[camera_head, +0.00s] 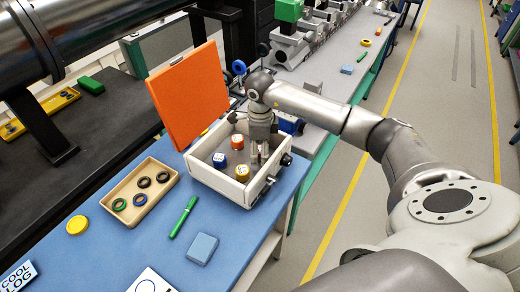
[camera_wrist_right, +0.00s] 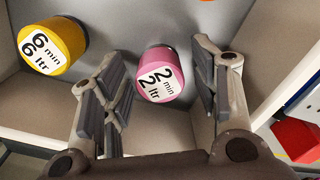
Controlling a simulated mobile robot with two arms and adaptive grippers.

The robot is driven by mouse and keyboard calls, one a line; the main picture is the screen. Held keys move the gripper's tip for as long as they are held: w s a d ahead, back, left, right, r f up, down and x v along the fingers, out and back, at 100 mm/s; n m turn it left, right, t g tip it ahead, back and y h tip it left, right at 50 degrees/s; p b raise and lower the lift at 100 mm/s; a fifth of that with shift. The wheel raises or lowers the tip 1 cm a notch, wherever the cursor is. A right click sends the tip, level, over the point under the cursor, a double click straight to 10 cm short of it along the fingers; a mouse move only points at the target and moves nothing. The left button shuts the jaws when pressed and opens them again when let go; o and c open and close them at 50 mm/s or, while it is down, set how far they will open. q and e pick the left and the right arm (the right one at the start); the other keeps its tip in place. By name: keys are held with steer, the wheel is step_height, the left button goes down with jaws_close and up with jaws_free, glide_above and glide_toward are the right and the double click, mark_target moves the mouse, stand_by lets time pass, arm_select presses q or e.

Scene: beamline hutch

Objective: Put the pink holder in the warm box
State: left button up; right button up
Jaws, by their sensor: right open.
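The pink holder (camera_wrist_right: 160,75), with a white top marked "2 min 2 ltr", stands on the grey floor of an open white box (camera_head: 219,181). The box has a raised orange lid (camera_head: 188,92); no label shows which box is the warm box. My right gripper (camera_head: 258,155) reaches down into the box. In the right wrist view, its open fingers (camera_wrist_right: 160,95) are on either side of the pink holder, with visible gaps. In the head view I cannot make out the pink holder behind the gripper. My left gripper is not in view.
A yellow holder (camera_wrist_right: 52,45) stands near the pink one; blue (camera_head: 219,161) and orange-topped (camera_head: 238,142) holders are also in the box. Left stands a tan tray (camera_head: 120,192) with rings. A green pen (camera_head: 183,217) and blue block (camera_head: 202,249) lie in front on the blue table.

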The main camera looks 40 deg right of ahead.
mark_target(260, 149)
steer(key=shift+r, duration=0.25)
steer(key=shift+w+r, duration=0.1)
steer(key=shift+r, duration=0.2)
step_height(260, 149, up, 11)
steer(key=b, duration=0.3)
steer(key=shift+r, duration=0.2)
